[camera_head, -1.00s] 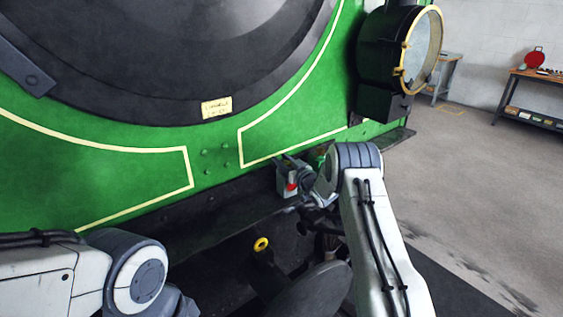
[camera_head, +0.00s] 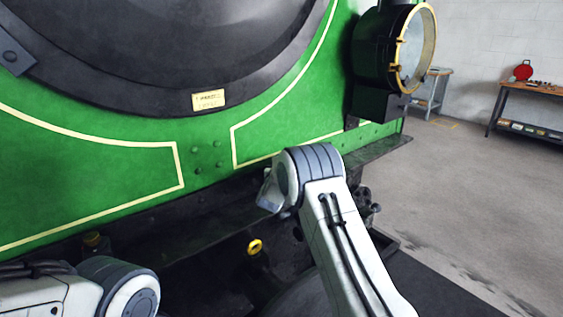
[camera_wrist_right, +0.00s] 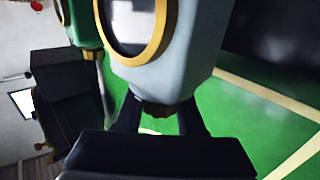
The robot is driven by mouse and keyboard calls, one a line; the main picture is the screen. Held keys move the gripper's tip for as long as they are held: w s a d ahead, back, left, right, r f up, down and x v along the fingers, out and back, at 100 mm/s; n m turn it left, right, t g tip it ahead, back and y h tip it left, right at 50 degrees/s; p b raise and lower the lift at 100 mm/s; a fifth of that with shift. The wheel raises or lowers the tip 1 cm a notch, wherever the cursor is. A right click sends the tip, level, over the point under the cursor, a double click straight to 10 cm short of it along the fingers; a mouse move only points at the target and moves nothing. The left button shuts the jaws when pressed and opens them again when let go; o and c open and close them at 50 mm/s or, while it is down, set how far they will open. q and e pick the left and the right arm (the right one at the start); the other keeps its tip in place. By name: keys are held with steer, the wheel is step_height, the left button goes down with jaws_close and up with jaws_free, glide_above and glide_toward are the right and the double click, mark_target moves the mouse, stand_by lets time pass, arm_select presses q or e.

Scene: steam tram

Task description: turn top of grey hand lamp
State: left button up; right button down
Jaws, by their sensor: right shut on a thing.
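In the right wrist view the grey hand lamp (camera_wrist_right: 195,60) is close up, with a yellow-rimmed round glass. My right gripper (camera_wrist_right: 158,114) has its dark fingers on either side of a small brownish part at the lamp's narrowing end and is shut on it. The gripper's dark body covers what lies behind.
A green lamp (camera_wrist_right: 82,22) stands beside the grey one. The tram's black headlamp (camera_head: 380,58) is to the right on the green front (camera_head: 90,170). A yellow ring (camera_head: 255,247) shows below the dark beam. A workbench (camera_head: 530,105) stands far right; the floor between is clear.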

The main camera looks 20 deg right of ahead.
steer(key=shift+d+m+g+h, duration=0.1)
steer(key=shift+m+g+h, duration=0.25)
steer(key=shift+h, duration=0.25)
steer(key=c, duration=0.5)
jaws_free()
steer(key=b+v, duration=0.1)
steer(key=v, duration=0.9)
steer(key=shift+s+b, duration=0.3)
steer(key=shift+b, duration=0.05)
